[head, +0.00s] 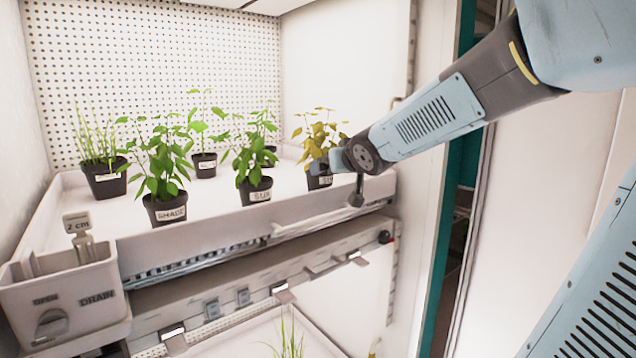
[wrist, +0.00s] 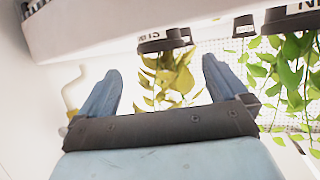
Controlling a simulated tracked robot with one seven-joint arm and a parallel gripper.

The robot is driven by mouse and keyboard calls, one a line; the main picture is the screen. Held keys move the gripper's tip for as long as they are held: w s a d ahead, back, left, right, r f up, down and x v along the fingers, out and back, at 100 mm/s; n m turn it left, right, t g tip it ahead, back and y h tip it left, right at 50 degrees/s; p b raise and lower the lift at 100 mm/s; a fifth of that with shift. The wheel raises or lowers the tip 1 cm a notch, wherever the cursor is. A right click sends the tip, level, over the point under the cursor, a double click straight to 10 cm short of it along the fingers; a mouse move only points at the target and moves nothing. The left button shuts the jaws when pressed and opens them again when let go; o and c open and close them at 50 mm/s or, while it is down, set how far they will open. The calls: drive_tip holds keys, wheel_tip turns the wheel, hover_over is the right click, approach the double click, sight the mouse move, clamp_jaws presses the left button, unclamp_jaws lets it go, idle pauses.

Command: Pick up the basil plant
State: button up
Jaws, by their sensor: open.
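Several potted plants stand in a white tray (head: 215,228). Two broad-leaved green plants at the front are labelled "SHADE" (head: 160,180) and apparently "SUN" (head: 252,170). A yellowish leafy plant (head: 318,135) stands at the tray's right end. No label reads as basil, so I cannot tell which plant it is. My gripper (head: 348,172) is at the yellowish plant's right side and partly covers its black pot. In the upside-down wrist view, my open gripper (wrist: 161,68) has the yellowish foliage (wrist: 170,78) showing between its fingers; I cannot tell whether they touch it.
A grassy plant (head: 97,145) stands at the back left, with more small leafy plants (head: 203,135) behind the front ones. A drain box (head: 65,300) is at the front left corner. A rail (head: 260,285) runs below the tray, and the chamber's side wall (head: 385,60) is close right.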

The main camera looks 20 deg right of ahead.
sight(324, 173)
drive_tip(key=x, duration=0.5)
drive_tip(key=shift+w+f, duration=0.15)
drive_tip(key=shift+w, duration=0.2)
drive_tip(key=shift+r+x, duration=0.2)
drive_tip(key=shift+x, duration=2.65)
drive_tip(key=shift+w+d, duration=0.1)
drive_tip(key=shift+d, duration=0.05)
drive_tip(key=c, duration=0.9)
drive_tip(key=shift+r, duration=0.15)
